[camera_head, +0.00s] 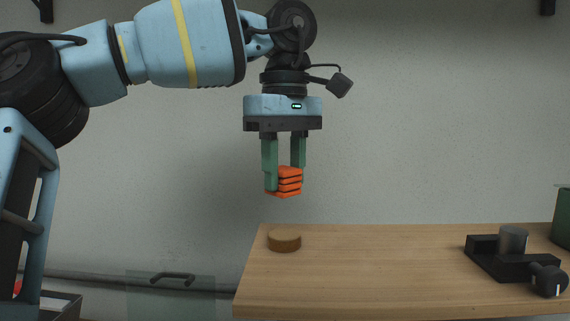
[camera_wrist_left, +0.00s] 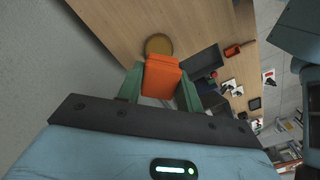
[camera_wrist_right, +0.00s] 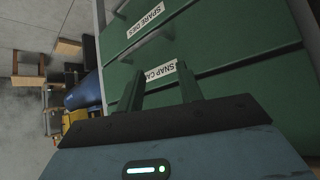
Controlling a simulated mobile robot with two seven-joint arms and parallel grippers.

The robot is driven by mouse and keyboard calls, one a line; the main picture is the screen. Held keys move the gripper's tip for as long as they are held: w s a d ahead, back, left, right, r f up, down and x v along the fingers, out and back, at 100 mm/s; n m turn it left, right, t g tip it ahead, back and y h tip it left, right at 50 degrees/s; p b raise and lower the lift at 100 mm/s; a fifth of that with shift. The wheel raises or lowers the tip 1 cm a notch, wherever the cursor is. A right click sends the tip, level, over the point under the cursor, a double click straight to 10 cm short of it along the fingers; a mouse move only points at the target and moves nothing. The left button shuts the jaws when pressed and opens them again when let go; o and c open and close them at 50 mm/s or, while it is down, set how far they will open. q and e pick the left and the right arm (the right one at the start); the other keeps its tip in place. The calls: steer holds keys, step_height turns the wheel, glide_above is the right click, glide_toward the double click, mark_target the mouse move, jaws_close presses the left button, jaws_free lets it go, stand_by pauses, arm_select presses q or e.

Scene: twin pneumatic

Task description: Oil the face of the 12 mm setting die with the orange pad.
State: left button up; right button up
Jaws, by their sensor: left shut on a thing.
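My left gripper (camera_head: 284,172) is shut on the orange pad (camera_head: 289,183), a ribbed block with dark grooves. It holds the pad in the air above the left end of the wooden bench. The pad (camera_wrist_left: 161,75) also shows between the fingers in the left wrist view. A grey metal cylinder (camera_head: 513,240) stands on a black base (camera_head: 484,249) at the bench's right; I cannot read a size on it, so I cannot tell whether it is the 12 mm setting die. My right gripper (camera_wrist_right: 162,88) is open and empty in front of green drawers; the head view does not show it.
A round brown disc (camera_head: 285,241) sits on the wooden bench (camera_head: 380,265), below the pad. A black knob (camera_head: 548,279) juts from the base's front. The bench's middle is clear. Green drawers (camera_wrist_right: 230,95) labelled "SPARE DIES" and "SNAP CA…" have bar handles.

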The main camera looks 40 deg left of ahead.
arm_select(q)
glide_above(284, 234)
steer(key=shift+f+b, duration=0.3)
steer(key=shift+f, duration=2.4)
arm_select(e)
steer(key=shift+s+a+f, duration=0.2)
steer(key=shift+s+f, duration=0.15)
steer(key=shift+f, duration=0.1)
arm_select(q)
steer(key=shift+f, duration=0.1)
arm_select(e)
steer(key=shift+d, duration=0.1)
arm_select(q)
steer(key=shift+f, duration=0.4)
arm_select(e)
steer(key=shift+s+f, duration=0.2)
steer(key=shift+f, duration=0.05)
arm_select(q)
steer(key=shift+f+b, duration=0.15)
steer(key=shift+b, duration=0.15)
arm_select(e)
steer(key=shift+s+f, duration=0.15)
steer(key=shift+f, duration=0.1)
steer(key=shift+g, duration=0.3)
